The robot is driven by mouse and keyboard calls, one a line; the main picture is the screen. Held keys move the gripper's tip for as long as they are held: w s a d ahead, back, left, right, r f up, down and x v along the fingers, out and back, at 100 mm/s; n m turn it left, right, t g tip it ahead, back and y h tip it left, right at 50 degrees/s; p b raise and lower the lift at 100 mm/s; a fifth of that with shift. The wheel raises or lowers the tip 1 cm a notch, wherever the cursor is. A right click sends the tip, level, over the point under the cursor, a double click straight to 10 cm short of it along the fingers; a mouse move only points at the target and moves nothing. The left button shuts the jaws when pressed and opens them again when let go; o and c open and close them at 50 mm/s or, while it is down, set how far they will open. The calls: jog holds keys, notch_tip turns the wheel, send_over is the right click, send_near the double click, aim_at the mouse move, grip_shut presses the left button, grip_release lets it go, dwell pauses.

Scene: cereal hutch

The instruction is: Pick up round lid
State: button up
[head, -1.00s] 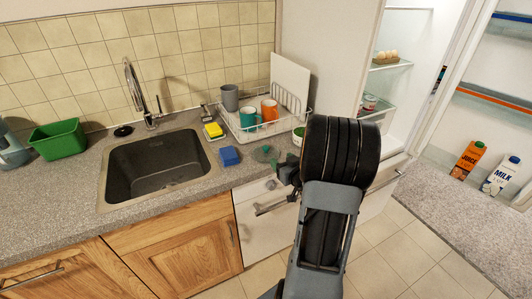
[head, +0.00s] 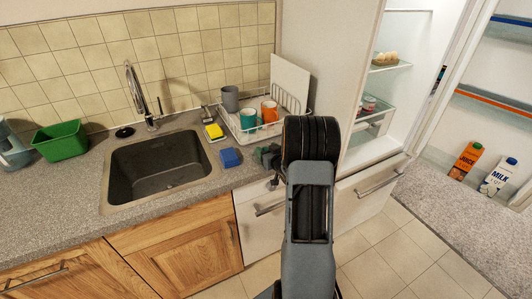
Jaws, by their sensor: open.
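My gripper (head: 266,156) is at the counter's front edge, just right of the blue sponge and in front of the dish rack. It is open, with its dark fingers low over the worktop. A small, dark green, round thing, likely the round lid, lay at this spot in the earlier head view. It is now hidden or nearly hidden by my gripper, so I cannot tell whether the fingers touch it or are around it. My arm covers the counter to the right.
A blue sponge (head: 230,158) lies close left of my gripper. The wire dish rack (head: 244,134) stands behind it, holding a teal mug (head: 248,118) and an orange mug (head: 269,111). The sink (head: 158,164) is to the left. The fridge (head: 407,60) stands open on the right.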

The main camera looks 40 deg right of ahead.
jog(key=shift+w, duration=0.15)
jog(key=c, duration=1)
